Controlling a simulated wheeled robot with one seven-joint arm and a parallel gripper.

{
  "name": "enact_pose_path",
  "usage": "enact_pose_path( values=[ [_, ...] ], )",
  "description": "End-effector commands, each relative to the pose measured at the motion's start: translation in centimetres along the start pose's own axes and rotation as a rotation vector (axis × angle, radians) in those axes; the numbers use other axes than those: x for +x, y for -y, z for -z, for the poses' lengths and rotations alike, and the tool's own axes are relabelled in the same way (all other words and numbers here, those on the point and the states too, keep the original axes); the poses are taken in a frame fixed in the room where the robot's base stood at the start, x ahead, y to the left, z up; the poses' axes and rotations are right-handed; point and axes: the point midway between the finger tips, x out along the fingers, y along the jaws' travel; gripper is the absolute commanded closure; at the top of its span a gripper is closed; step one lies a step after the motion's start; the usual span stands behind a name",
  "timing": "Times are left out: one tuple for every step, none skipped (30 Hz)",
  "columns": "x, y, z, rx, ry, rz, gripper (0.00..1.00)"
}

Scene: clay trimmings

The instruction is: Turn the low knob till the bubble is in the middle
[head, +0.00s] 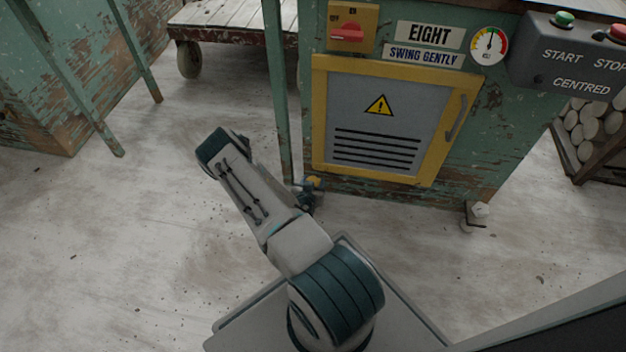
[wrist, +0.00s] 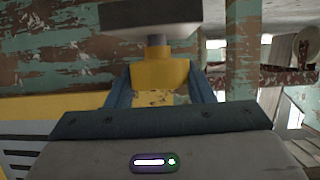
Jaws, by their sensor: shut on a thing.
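The low yellow knob (head: 314,184) is at the foot of the green machine's near left leg, close to the floor. In the wrist view the knob (wrist: 161,76) fills the middle, on a short grey stem under a wide grey foot pad (wrist: 150,12); this view looks upside down. My gripper (head: 307,193) is at the knob, partly hidden by my arm in the head view. Its two blue fingers are shut on the knob's sides. No bubble or level vial can be made out in either view.
The machine has a yellow-framed grey door (head: 388,122) and a dial gauge (head: 489,45). A grey control box (head: 570,62) reads START, STOP and CENTRED. Another foot (head: 476,215) stands at the right corner. A cart (head: 222,38) is behind left. Floor left is open.

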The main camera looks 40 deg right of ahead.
Motion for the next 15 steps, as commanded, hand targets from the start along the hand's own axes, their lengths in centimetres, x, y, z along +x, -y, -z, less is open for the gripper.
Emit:
enact_pose_path(
  values=[
    [-0.17,-0.08,0.24,-0.019,0.003,0.039,0.75],
    [-0.17,-0.09,0.26,-0.028,0.002,0.063,0.75],
    [-0.19,-0.09,0.21,-0.041,0.002,0.096,0.75],
    [-0.18,-0.09,0.21,-0.050,0.003,0.119,0.75],
    [-0.18,-0.10,0.23,-0.060,0.002,0.143,0.75],
    [-0.17,-0.17,0.21,-0.072,0.002,0.173,0.75],
    [-0.15,-0.18,0.23,-0.081,0.002,0.194,0.75],
    [-0.15,-0.14,0.24,-0.089,0.001,0.217,0.75],
    [-0.14,-0.14,0.19,-0.100,0.002,0.245,0.75],
    [-0.13,-0.13,0.19,-0.108,0.001,0.266,0.75],
    [-0.11,-0.15,0.21,-0.116,0.001,0.284,0.75],
    [-0.10,-0.15,0.22,-0.126,0.000,0.309,0.75],
    [-0.10,-0.15,0.17,-0.133,0.002,0.326,0.75],
    [-0.10,-0.14,0.16,-0.140,0.001,0.343,0.75],
    [-0.07,-0.13,0.17,-0.147,0.001,0.362,0.75]
  ],
)
